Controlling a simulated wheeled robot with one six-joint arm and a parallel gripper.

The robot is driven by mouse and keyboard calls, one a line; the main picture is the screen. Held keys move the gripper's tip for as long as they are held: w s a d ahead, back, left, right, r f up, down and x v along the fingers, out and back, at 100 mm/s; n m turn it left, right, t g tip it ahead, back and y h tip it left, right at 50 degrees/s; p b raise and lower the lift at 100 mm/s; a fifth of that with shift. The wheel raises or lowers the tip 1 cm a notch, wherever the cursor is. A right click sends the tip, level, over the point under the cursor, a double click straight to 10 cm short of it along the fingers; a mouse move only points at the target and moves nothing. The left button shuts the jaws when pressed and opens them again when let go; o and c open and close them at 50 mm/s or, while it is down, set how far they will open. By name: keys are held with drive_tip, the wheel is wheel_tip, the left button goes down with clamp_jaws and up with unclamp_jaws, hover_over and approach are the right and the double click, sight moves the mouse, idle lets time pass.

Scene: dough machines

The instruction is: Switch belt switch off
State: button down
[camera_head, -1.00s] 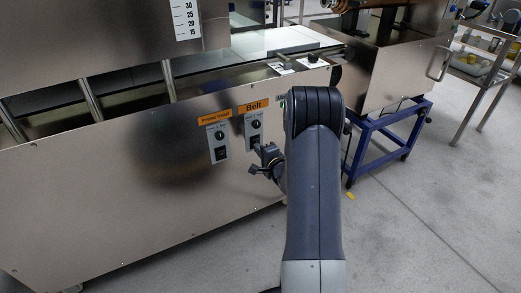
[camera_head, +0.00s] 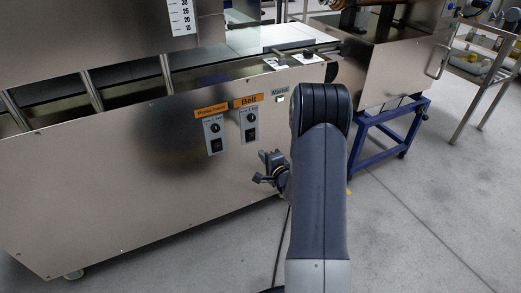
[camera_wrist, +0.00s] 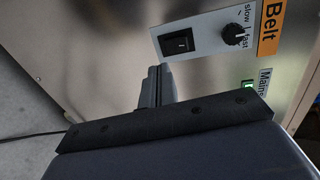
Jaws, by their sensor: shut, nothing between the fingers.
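The belt switch is a black rocker (camera_head: 251,135) on a pale plate under the orange Belt label (camera_head: 248,101), on the machine's steel side. In the wrist view the belt switch (camera_wrist: 180,43) shows large, with the slow/fast knob (camera_wrist: 233,34) to its right. I cannot tell which way the rocker is pressed. My gripper (camera_head: 266,169) is below and slightly right of the switch in the head view, apart from it. In the wrist view my gripper's fingers (camera_wrist: 157,86) are together, empty, just below the switch plate.
The press head panel (camera_head: 213,135), with its own knob and rocker, is just left of the belt panel. A green-lit mains switch (camera_head: 280,99) is to the right. A blue wheeled frame (camera_head: 385,145) stands further right. The grey floor at front right is clear.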

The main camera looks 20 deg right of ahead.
drive_tip(key=s+p, duration=0.1)
drive_tip(key=s, duration=0.5)
drive_tip(key=shift+s+d, duration=0.15)
drive_tip(key=shift+s, duration=0.1)
idle(0.5)
